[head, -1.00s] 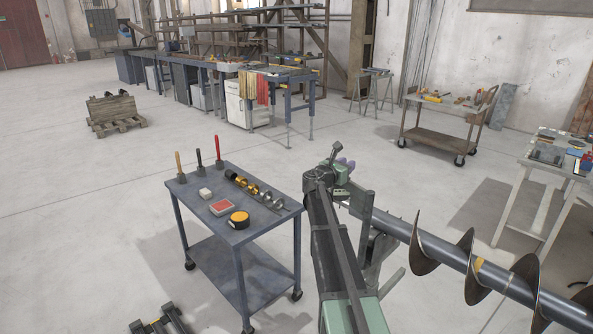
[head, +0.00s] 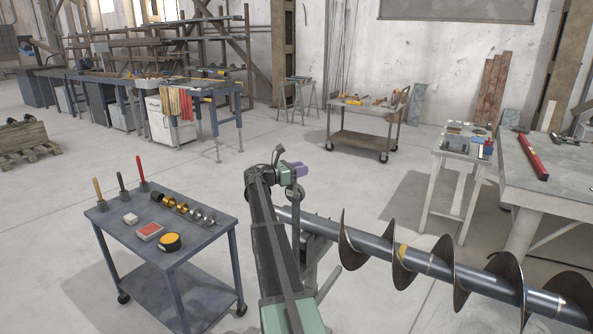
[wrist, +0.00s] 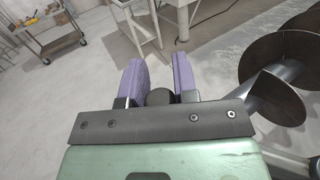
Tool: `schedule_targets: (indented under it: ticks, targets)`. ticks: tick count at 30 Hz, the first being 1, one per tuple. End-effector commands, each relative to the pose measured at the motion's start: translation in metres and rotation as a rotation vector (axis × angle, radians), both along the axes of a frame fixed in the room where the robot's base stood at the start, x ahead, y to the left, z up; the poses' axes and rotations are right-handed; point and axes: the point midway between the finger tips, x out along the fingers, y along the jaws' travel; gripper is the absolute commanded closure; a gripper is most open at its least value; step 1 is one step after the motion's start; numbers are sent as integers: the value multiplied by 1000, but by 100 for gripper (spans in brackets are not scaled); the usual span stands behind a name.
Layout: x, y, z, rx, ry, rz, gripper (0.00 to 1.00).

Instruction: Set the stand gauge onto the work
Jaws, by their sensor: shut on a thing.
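The work is a long grey auger shaft (head: 330,229) with dark spiral flights (head: 445,262) and a yellow mark, running from the centre to the lower right of the head view. Its flights also show at the right of the wrist view (wrist: 274,98). My gripper (head: 297,171) has purple fingers and is near the left end of the shaft, above it in the picture. In the wrist view the fingers (wrist: 159,80) are shut on a dark rounded thing, the stand gauge (wrist: 160,97). Most of the gauge is hidden; I cannot tell whether it touches the shaft.
A grey wheeled cart (head: 190,255) at the left carries upright-handled tools, a yellow-black round item and a small gold-and-silver auger. A white stand (head: 455,158) and a bench with a red level (head: 532,158) are at the right.

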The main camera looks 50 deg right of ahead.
Motion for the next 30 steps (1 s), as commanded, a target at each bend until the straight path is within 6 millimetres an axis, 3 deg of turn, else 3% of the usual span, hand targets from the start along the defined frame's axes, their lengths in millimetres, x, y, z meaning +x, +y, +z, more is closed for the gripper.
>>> schedule_targets:
  ticks: [19, 20, 21, 24, 30]
  targets:
    - [-11, 2, -3, 9, -2, -6, 100]
    - [-11, 2, -3, 9, -2, -6, 68]
    - [-11, 2, -3, 8, -2, -6, 62]
    - [-10, 1, -3, 7, -2, -4, 49]
    - [-8, 1, -2, 5, -1, -2, 49]
